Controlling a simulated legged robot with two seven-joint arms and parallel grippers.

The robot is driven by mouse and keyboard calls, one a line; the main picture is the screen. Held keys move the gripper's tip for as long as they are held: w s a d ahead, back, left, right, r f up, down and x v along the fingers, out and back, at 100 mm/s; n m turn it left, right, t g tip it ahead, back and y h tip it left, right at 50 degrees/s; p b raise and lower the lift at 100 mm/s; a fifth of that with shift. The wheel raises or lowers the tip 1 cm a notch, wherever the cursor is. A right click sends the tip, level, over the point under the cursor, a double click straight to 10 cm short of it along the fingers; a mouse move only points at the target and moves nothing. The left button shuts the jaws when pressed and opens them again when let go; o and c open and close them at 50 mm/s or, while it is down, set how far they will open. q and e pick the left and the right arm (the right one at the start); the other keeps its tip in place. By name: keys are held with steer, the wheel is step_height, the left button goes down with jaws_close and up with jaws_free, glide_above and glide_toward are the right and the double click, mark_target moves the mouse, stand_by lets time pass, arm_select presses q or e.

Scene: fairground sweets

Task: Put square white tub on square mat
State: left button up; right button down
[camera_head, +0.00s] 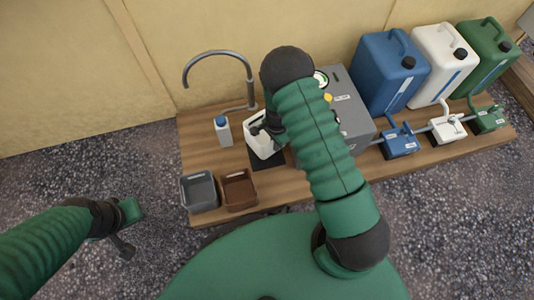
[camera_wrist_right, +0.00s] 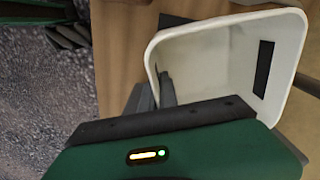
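The square white tub (camera_head: 258,146) stands out tilted in the head view, over or on the black square mat (camera_head: 268,163); I cannot tell whether it touches the mat. My right gripper (camera_head: 262,128) is at its upper rim, partly hidden by my own arm. In the right wrist view the open-topped white tub (camera_wrist_right: 222,60) has one wall between the fingers of my right gripper (camera_wrist_right: 153,95), one finger inside and one outside, closed on that wall. My left gripper (camera_head: 126,248) is away from the table at lower left, holding nothing visible; its finger gap is unclear.
A grey tub (camera_head: 199,191) and a brown tub (camera_head: 239,190) stand at the table's front left. A grey machine (camera_head: 352,115) stands right, with several canisters beyond.

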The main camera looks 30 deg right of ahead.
step_height(320, 180, down, 10)
steer(key=b, duration=0.6)
steer(key=shift+r, duration=0.15)
steer(key=shift+f, duration=0.2)
steer(key=c, duration=1.6)
jaws_free()
steer(key=shift+c, duration=0.2)
